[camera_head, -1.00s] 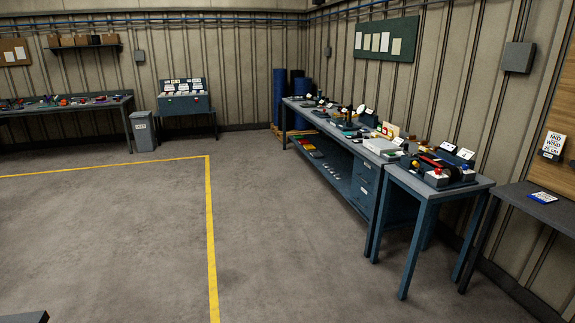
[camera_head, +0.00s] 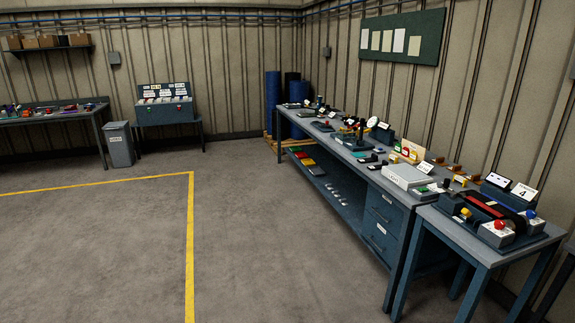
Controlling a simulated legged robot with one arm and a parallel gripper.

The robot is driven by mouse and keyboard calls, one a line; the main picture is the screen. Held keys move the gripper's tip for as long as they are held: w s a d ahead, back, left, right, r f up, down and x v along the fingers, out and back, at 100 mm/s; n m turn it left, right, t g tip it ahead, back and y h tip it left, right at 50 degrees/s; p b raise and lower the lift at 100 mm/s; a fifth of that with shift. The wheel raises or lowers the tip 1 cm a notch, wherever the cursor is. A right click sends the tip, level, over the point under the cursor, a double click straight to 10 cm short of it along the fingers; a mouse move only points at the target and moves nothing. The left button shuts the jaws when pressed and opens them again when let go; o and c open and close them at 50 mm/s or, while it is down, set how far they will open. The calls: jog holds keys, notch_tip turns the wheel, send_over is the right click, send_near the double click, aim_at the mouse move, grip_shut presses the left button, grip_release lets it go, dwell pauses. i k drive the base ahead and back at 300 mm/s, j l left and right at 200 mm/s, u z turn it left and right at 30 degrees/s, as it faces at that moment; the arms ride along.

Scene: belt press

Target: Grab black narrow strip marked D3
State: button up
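I cannot pick out a black narrow strip marked D3; labels at this distance are too small to read. A dark blue rack (camera_head: 166,110) with labelled compartments stands on a small table at the back wall; what lies in its compartments is too small to tell. A machine with a black and red belt-like part (camera_head: 490,208), a red button and a yellow knob sits on the near right table, beside a card showing 4. My gripper is not in view.
A long blue workbench (camera_head: 345,158) with many small items, a lower shelf and drawers runs along the right wall. A grey bin (camera_head: 120,145) stands left of the rack's table. A cluttered table (camera_head: 50,117) is at far left. The floor with a yellow line (camera_head: 190,240) is clear.

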aim_at(375, 157)
jog(key=i, duration=0.6)
jog(key=i+z, duration=0.15)
jog(key=i, duration=0.5)
jog(key=i+j, duration=0.2)
jog(key=i, duration=0.4)
jog(key=i+j+z, duration=0.15)
jog(key=i+z, duration=0.3)
jog(key=i+j+z, duration=0.3)
jog(key=i+z, duration=0.15)
jog(key=i, duration=0.1)
